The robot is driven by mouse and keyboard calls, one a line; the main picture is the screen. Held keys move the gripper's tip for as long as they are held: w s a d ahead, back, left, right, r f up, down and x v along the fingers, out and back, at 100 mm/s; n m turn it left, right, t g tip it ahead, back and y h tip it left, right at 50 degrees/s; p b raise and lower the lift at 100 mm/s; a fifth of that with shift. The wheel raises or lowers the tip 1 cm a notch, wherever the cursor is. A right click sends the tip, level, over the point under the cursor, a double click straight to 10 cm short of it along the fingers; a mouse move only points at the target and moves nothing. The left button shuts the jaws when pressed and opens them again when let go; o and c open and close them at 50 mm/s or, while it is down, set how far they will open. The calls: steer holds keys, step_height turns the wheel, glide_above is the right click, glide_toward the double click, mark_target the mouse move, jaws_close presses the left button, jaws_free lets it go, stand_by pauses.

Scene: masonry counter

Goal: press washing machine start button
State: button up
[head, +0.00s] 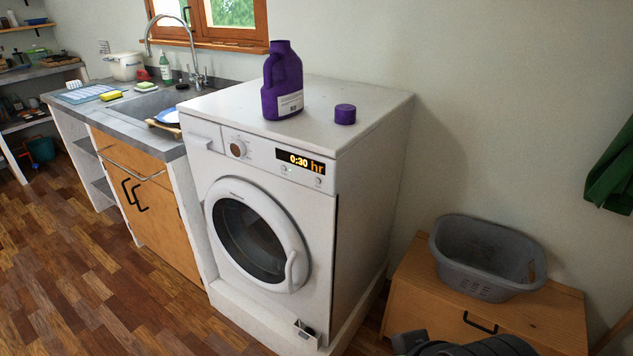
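A white washing machine (360,160) stands at the middle of the head view, its round door (257,235) closed. Its front panel has a knob (238,149) at the left and a lit display (301,161) reading "0:30 hr". Small round buttons sit below the display, one (284,169) towards its left with a tiny greenish light by it, and one (318,181) at its right. I cannot read any labels on them. My gripper is not in view; a dark part at the bottom right edge seems to be mine.
A purple detergent bottle (283,82) and its purple cap (345,114) stand on the machine's top. A grey laundry basket (480,262) sits on a wooden cabinet (425,296) at the right. A sink counter (120,116) adjoins at the left. Wooden floor lies clear at front left.

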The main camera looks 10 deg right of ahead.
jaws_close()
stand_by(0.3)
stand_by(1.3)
